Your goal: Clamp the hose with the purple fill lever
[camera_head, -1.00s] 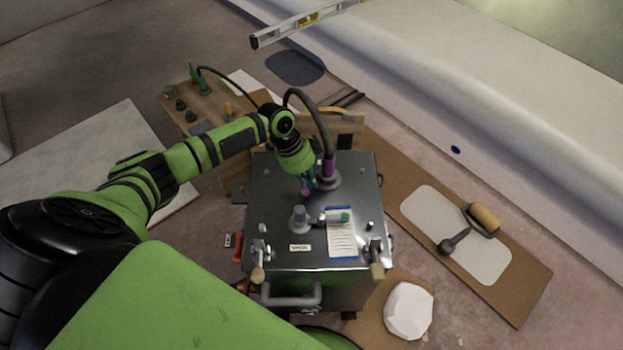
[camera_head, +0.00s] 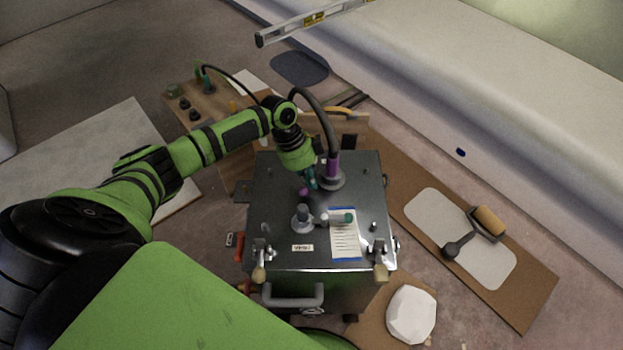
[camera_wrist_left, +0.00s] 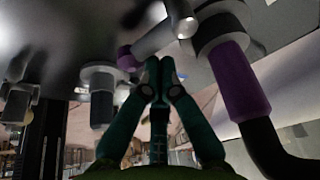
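The fill lever's purple knob (camera_head: 303,192) shows on top of the metal box (camera_head: 270,205), just left of my left gripper's fingertips. In the left wrist view the knob (camera_wrist_left: 126,58) ends a silver rod and sits left of the fingertips. The dark hose (camera_head: 323,120) arches down into a purple collar (camera_head: 333,167) on a round grey fitting. The collar (camera_wrist_left: 238,80) also shows in the wrist view, right of my fingers. My left gripper (camera_head: 313,183) points down at the lid between knob and collar. Its teal fingertips (camera_wrist_left: 160,65) are together, with nothing visible between them. My right gripper is out of view.
Boards with tools lie around the box. A spirit level (camera_head: 312,22) is at the back.

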